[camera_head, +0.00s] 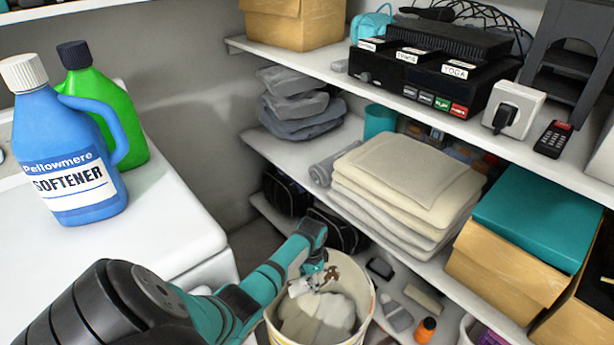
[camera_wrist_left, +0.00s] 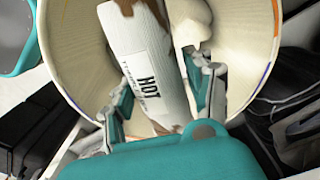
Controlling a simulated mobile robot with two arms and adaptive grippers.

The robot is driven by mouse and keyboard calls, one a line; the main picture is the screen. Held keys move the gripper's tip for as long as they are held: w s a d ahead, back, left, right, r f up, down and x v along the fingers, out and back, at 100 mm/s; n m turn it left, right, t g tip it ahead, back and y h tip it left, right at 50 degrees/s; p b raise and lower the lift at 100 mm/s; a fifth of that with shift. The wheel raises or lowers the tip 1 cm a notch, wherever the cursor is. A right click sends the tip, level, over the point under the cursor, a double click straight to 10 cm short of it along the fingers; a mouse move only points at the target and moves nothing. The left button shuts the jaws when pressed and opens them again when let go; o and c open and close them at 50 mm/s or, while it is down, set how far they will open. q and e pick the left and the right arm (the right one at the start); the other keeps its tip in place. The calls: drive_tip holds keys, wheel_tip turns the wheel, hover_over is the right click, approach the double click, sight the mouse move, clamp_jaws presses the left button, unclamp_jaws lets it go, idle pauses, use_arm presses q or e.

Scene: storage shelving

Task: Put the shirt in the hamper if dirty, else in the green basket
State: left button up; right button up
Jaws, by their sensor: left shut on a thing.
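My left gripper (camera_head: 313,276) is shut on a white shirt (camera_head: 298,288) with brown stains, at the mouth of a round cream bin (camera_head: 365,318) that looks like the hamper. Pale cloth (camera_head: 320,318) lies inside the bin. I cannot make out a green basket for certain. My right gripper is not in view.
A blue softener bottle (camera_head: 70,150) and a green bottle (camera_head: 115,105) stand on a white appliance (camera_head: 150,215) at left. Shelves at right hold folded towels (camera_head: 405,180), a teal-lidded box (camera_head: 535,220) and grey folded cloth (camera_head: 300,105). An orange-capped bottle (camera_head: 426,328) is right of the bin.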

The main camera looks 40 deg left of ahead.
use_arm(q)
drive_tip(key=shift+f, duration=0.1)
drive_tip(key=o, duration=1.3)
wheel_tip(320, 180, up, 8)
drive_tip(key=shift+d+r, duration=0.1)
drive_tip(key=shift+r, duration=0.2)
